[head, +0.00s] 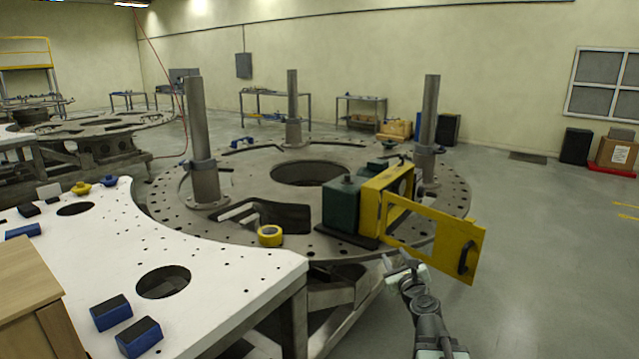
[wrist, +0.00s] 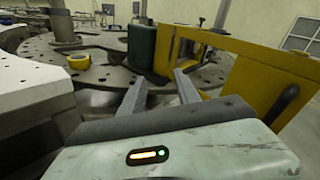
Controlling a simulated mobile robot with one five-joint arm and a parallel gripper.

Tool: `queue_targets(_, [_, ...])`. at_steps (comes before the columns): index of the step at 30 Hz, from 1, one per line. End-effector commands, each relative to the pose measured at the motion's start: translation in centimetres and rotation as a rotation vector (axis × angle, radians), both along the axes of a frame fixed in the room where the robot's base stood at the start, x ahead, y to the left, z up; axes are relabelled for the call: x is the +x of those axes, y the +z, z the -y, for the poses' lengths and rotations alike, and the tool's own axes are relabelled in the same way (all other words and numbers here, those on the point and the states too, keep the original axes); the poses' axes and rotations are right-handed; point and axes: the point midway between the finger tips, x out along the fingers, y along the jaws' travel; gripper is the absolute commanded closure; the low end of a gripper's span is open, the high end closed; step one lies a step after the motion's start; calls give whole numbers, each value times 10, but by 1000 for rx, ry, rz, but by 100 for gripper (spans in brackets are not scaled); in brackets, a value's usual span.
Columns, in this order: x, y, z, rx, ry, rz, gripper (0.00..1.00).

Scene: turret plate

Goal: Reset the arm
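My arm reaches up from the bottom right in the head view, and my gripper (head: 396,262) is in front of the turret plate's near edge, just below a yellow box's open door. In the wrist view my gripper (wrist: 160,82) shows two fingers spread apart with nothing between them. The turret plate (head: 250,185) is a large round grey disc with holes and three upright posts. The yellow box (head: 372,205) stands on its right side, with its framed door (head: 432,236) swung out to the right. The door also shows close to the right finger in the wrist view (wrist: 262,80).
A dark green block (head: 343,207) stands beside the yellow box. A yellow tape roll (head: 270,235) lies on the plate. A white table (head: 215,285) with blue blocks (head: 138,337) fills the left front. The floor (head: 545,260) on the right is clear.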

Motion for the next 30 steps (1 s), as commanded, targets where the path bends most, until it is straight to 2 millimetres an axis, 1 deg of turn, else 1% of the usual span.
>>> queue_targets(1, [-2, 5, -46, -174, 128, -37, 61])
queue_targets(2, [-6, -2, -71, -297, 212, -62, 61])
queue_targets(3, [-14, -15, -103, -481, 335, -97, 61])
queue_targets(4, [-23, -29, -124, -628, 437, -124, 61])
queue_targets(5, [-35, -44, -141, -784, 545, -153, 61])
queue_targets(6, [-55, -69, -158, -1001, 703, -194, 61])
queue_targets(7, [-73, -89, -163, -1163, 830, -226, 61])
queue_targets(8, [-92, -109, -163, -1317, 962, -258, 61])
queue_targets(9, [-117, -133, -153, -1497, 1134, -302, 61])
queue_targets(11, [-150, -160, -128, -1693, 1372, -360, 61])
queue_targets(12, [-171, -170, -111, -1782, 1518, -390, 61])
queue_targets(15, [-213, -181, -79, -1904, 1848, -412, 61])
queue_targets(16, [-221, -182, -74, -1916, 1919, -400, 61])
queue_targets(18, [-232, -182, -72, -1928, 2021, -349, 61])
queue_targets(20, [-234, -182, -73, -1940, 2053, -315, 61])
queue_targets(30, [-233, -182, -74, -1949, 2054, -301, 61])
